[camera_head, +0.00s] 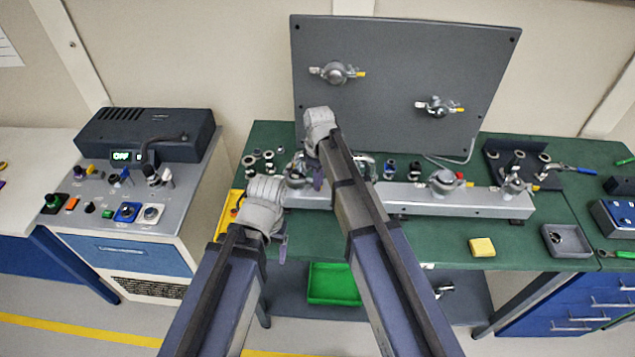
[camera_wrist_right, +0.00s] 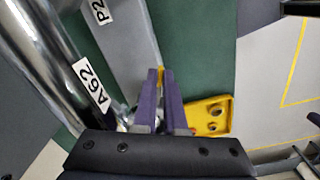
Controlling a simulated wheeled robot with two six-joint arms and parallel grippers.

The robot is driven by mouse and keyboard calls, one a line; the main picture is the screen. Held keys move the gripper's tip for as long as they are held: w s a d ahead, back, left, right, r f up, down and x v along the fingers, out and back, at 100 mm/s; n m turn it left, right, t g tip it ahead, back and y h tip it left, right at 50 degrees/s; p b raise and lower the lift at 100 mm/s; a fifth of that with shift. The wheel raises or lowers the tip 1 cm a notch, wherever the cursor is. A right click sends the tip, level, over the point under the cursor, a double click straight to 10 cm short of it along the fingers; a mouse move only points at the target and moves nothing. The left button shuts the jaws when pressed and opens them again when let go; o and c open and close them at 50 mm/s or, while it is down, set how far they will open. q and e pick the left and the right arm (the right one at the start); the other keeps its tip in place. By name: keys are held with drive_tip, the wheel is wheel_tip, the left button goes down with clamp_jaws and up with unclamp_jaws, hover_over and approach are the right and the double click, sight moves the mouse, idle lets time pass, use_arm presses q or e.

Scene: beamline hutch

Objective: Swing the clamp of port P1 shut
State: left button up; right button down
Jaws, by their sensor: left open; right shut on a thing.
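A grey metal rail (camera_head: 460,203) on the green bench carries several round metal ports with clamps. The port at its left end (camera_head: 297,174) is partly hidden by my right arm; its label cannot be read. My right gripper (camera_head: 318,178) is beside this port. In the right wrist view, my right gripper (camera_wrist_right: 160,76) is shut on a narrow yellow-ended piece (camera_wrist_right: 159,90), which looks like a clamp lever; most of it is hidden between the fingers. A "P2" label (camera_wrist_right: 98,11) shows on the rail there. My left gripper (camera_head: 283,247) is open and empty in front of the bench.
A shiny cylinder labelled A62 (camera_wrist_right: 78,82) is close left of my right fingers. A yellow tray (camera_wrist_right: 209,117) lies to their right. A grey upright panel (camera_head: 400,65) stands behind the rail. A yellow block (camera_head: 482,247) and grey tray (camera_head: 567,241) are on the bench's front right.

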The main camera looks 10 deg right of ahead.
drive_tip(key=c, duration=1)
unclamp_jaws()
drive_tip(key=shift+s, duration=0.1)
